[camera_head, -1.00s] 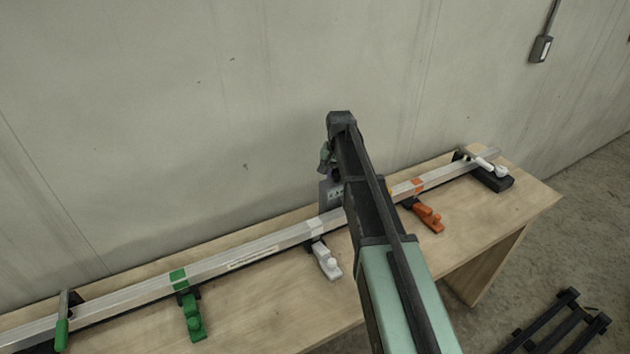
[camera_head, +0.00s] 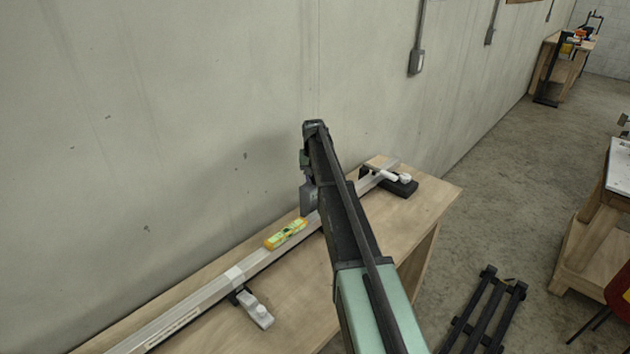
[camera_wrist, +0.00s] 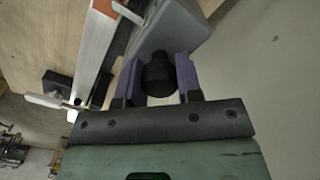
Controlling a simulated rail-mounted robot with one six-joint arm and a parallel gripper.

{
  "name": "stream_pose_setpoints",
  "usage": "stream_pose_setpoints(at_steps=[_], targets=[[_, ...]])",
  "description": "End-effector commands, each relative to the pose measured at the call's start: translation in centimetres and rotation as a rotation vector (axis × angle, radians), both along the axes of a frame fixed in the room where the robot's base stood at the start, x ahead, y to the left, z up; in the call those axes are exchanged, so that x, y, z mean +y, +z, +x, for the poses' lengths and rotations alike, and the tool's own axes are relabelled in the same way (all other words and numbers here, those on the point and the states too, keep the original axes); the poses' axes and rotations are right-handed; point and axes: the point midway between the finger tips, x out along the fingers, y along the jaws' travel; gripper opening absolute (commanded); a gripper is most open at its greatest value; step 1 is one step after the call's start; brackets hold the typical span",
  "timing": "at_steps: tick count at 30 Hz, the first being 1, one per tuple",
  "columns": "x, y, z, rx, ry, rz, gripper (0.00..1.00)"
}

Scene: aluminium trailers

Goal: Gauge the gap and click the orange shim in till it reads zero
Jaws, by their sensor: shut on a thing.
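My gripper (camera_wrist: 158,78) has purple-lined fingers on both sides of a dark round knob (camera_wrist: 157,72) and is shut on it. The knob is joined to a grey block (camera_wrist: 175,25), which lies close beside the aluminium rail (camera_wrist: 95,45). The grey block also shows in the head view (camera_head: 308,198), standing at the rail beside my arm; its face cannot be read. An orange band (camera_wrist: 104,8) crosses the rail at the top of the wrist view. The orange shim and its lever are not clearly seen; my arm covers that part of the rail in the head view.
A yellow-green level (camera_head: 287,233) lies along the rail. A white clamp (camera_head: 255,310) is nearer, and a black end clamp with a white handle (camera_head: 392,180) holds the far end. The wall is close behind the wooden bench (camera_head: 440,195). A black frame (camera_head: 487,310) lies on the floor.

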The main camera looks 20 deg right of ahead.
Motion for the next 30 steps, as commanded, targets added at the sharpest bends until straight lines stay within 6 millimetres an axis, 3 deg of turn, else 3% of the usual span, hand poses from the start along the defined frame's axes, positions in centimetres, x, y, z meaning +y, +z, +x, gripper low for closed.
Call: stream_pose_setpoints(at_steps=[14, 15, 19, 30], targets=[[-0.12, -0.03, 0.2, 0.0, 0.005, -0.001, 0.0], [-0.12, -0.03, 0.2, 0.0, 0.005, -0.001, 0.39], [-0.11, -0.03, 0.2, 0.0, 0.005, -0.001, 0.58], [-0.09, 0.83, 0.22, 0.0, 0.004, 0.0, 0.58]])
